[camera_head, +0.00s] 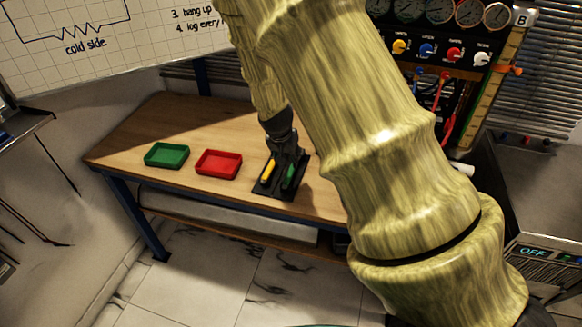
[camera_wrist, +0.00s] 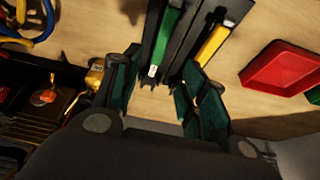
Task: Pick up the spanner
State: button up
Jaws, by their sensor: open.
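A dark tool holder (camera_head: 268,190) sits on the wooden bench, with a yellow-handled piece (camera_head: 268,170) and a green-handled piece (camera_head: 290,176) on it. The wrist view shows a green strip (camera_wrist: 166,40), a yellow strip (camera_wrist: 213,45) and dark bars between them. I cannot tell for sure which of these is the spanner; part of the holder is hidden by my gripper. My gripper (camera_wrist: 160,76) is open, with its two fingers spread near the ends of the green strip and dark bars. Nothing shows held between the fingers. In the head view my gripper (camera_head: 284,158) is over the holder.
A red tray (camera_head: 219,164) and a green tray (camera_head: 166,155) stand left of the holder on the bench (camera_head: 125,140). The red tray (camera_wrist: 283,68) is at right in the wrist view. A gauge panel with knobs and cables (camera_head: 440,95) is at the back right.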

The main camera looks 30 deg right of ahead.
aim_at(291, 171)
jog(key=x, duration=0.3)
jog(key=shift+w+f, duration=0.1)
jog(key=shift+w, duration=0.15)
jog(key=shift+s+f+p, duration=0.1)
jog(key=shift+p, duration=0.2)
jog(key=shift+f, duration=0.1)
jog(key=shift+d+f+p, duration=0.25)
jog(key=shift+f+p, duration=0.3)
jog(key=shift+f, duration=0.15)
jog(key=shift+d+f+p, duration=0.25)
jog(key=shift+f+p, duration=0.25)
jog(key=shift+f, duration=0.2)
jog(key=shift+x, duration=1.2)
jog(key=shift+f, duration=0.2)
jog(key=shift+c, duration=0.4)
grip_shut()
